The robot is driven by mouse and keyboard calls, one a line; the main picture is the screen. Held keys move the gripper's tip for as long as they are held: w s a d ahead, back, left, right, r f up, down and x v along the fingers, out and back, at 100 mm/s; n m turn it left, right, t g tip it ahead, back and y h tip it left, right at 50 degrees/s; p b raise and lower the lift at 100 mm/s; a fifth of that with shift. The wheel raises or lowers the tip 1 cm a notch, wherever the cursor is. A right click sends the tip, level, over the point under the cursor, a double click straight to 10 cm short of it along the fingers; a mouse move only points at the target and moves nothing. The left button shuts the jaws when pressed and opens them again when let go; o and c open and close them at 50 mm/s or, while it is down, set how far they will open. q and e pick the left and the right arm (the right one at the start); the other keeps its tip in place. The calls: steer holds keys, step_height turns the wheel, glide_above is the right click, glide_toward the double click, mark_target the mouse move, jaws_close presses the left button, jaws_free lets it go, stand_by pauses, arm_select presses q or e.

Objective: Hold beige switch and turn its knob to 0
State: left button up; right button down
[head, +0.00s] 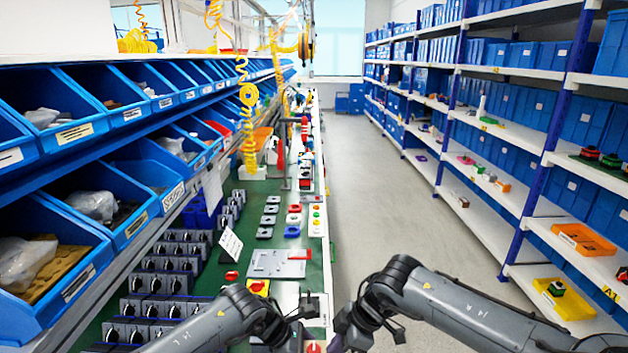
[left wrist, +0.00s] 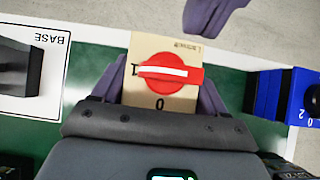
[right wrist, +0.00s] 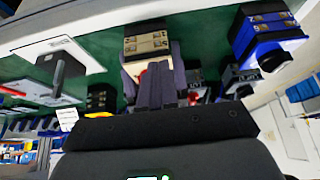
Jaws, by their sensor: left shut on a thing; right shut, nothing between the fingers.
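The beige switch (left wrist: 140,52) has a red knob (left wrist: 180,85) with a white stripe. In the left wrist view the stripe lies level, its left end at the 1 mark, and the 0 mark is below. My left gripper (head: 304,316) is shut on the switch, one finger on each side. My right gripper (head: 343,334) is shut and empty. Its fingers (right wrist: 159,86) are close to the knob in the right wrist view and partly hide it; contact cannot be told. Its fingertips also show past the switch in the left wrist view (left wrist: 210,14).
In the left wrist view a blue switch (left wrist: 290,95) stands at right and a white plate marked BASE (left wrist: 45,65) lies at left. In the head view dark switches (head: 150,305) crowd the bench's left side, below blue bins (head: 110,205). The aisle floor (head: 385,215) is clear.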

steer(key=shift+w+a, duration=0.25)
steer(key=shift+a, duration=0.3)
stand_by(0.9)
steer(key=shift+w+d, duration=0.1)
steer(key=shift+w, duration=0.2)
stand_by(0.4)
steer(key=shift+w, duration=0.6)
steer(key=shift+w, duration=0.25)
steer(key=shift+w+d+r, duration=0.1)
steer(key=shift+w+d, duration=0.05)
steer(key=shift+d, duration=0.15)
stand_by(0.5)
step_height(320, 180, up, 6)
steer(key=shift+f, duration=0.1)
stand_by(0.5)
